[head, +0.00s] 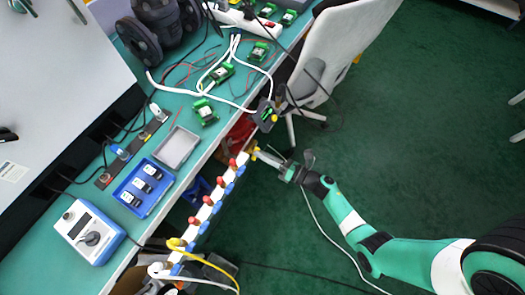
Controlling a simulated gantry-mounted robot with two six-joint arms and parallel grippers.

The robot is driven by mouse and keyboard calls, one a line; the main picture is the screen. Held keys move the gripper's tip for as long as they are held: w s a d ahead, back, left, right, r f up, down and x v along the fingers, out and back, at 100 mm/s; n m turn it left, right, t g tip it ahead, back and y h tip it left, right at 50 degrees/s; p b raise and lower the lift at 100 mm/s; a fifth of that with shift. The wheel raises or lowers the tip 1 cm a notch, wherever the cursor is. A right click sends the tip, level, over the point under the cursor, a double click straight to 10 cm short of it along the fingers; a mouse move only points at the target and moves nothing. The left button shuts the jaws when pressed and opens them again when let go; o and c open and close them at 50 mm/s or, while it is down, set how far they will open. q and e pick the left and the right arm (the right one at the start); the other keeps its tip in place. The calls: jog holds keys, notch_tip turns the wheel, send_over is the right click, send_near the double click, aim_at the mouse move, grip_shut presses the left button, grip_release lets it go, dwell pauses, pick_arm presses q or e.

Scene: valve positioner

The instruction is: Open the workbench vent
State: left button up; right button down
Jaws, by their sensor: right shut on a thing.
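A white manifold bar (217,194) with red and blue knobs runs along the front edge of the green workbench (30,262). A small yellow knob (256,149) sits at its far end. My right gripper (262,154) comes in from the lower right and is shut at this yellow knob. The fingers cover part of the grip, and the knob's exact angle is too small to tell. No separately labelled vent can be made out. My left gripper is not in view.
Green circuit boards and cables lie farther back. An office chair (335,45) stands behind my right gripper. Yellow and white hoses hang at the near end.

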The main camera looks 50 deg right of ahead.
jog(key=m, duration=0.3)
jog(key=m+p, duration=0.1)
jog(key=m, duration=0.5)
jog(key=shift+d+f+p, duration=0.15)
jog(key=shift+f+p, duration=0.15)
jog(key=shift+m, duration=0.3)
jog(key=c, duration=0.9)
grip_release()
